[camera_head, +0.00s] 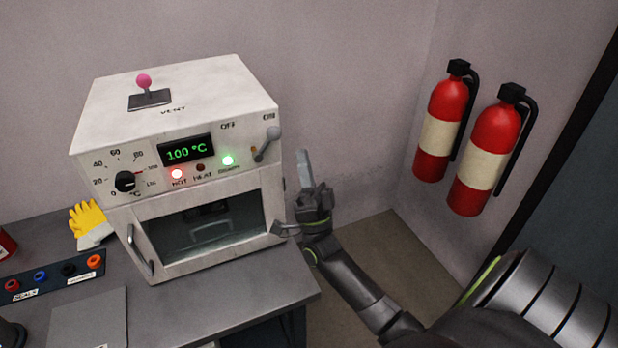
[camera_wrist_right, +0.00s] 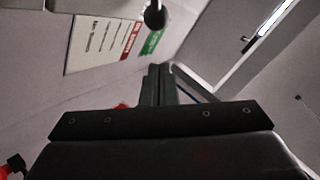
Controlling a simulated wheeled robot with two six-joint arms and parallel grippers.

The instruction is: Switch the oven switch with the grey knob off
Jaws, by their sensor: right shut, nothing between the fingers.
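The switch with the grey knob (camera_head: 273,133) is on the upper right of the white oven's front (camera_head: 255,85). Its lever leans up and right, toward the ON label and away from OFF. My right gripper (camera_head: 304,165) is just right of the oven, apart from the switch and lower than its knob. Its fingers are together and empty; they also show shut in the wrist view (camera_wrist_right: 158,80). A dark round knob-like thing (camera_wrist_right: 155,15) is beyond the fingertips there; I cannot tell whether it is the switch knob. My left gripper is not in view.
The oven stands on a grey bench (camera_head: 220,300). A pink-knobbed vent lever (camera_head: 144,81) is on its top, and a black dial (camera_head: 126,182) on its front left. Two fire extinguishers (camera_head: 441,130) hang on the wall to the right. The display reads 100 °C.

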